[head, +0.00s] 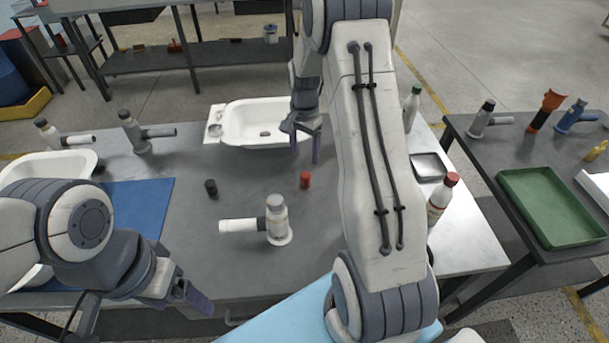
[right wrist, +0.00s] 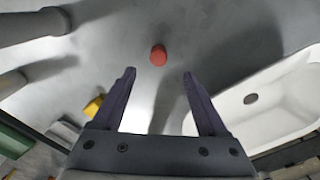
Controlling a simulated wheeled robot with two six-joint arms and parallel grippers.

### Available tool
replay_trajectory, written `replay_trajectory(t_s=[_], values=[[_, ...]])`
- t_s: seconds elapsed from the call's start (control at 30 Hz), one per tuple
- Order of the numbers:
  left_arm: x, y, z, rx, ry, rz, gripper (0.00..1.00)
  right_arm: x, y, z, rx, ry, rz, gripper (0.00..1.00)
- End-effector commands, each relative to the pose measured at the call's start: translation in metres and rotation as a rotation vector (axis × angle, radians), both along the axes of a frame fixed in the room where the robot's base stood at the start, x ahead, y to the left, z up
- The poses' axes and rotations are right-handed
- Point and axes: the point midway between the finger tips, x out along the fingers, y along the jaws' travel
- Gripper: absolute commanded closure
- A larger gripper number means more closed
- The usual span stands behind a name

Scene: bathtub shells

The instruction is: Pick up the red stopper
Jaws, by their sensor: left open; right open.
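The red stopper (head: 305,180) stands on the grey table in the middle of the head view. In the right wrist view the red stopper (right wrist: 158,55) lies beyond my fingertips, between their lines. My right gripper (head: 306,142) is open and empty, above the table on the far side of the stopper and apart from it; its two fingers also show in the right wrist view (right wrist: 158,80). My left gripper (head: 200,300) is at the near left edge of the table, away from the stopper, with nothing seen in it.
A white bathtub shell (head: 240,126) lies behind the stopper. A black stopper (head: 211,187) and a white pipe fitting (head: 277,222) stand to its left. A red-capped bottle (head: 441,197) stands right of my right arm. A blue mat (head: 138,205) lies left.

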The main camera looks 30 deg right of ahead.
Motion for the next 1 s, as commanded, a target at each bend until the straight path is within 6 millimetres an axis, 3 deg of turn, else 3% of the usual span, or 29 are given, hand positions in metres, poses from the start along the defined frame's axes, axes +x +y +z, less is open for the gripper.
replay_trajectory(t_s=[0.1, 0.8, 1.0], values=[[0.000, 0.000, 0.003, 0.000, 0.000, 0.000, 0.19, -0.001, -0.010, -0.017, 0.001, 0.007, -0.038, 0.24], [0.000, 0.000, 0.025, 0.000, 0.000, 0.000, 0.19, 0.000, -0.005, -0.102, 0.001, 0.004, -0.031, 0.24], [0.000, 0.000, 0.025, 0.000, 0.000, 0.000, 0.19, 0.000, -0.005, -0.108, 0.000, 0.001, -0.031, 0.24]])
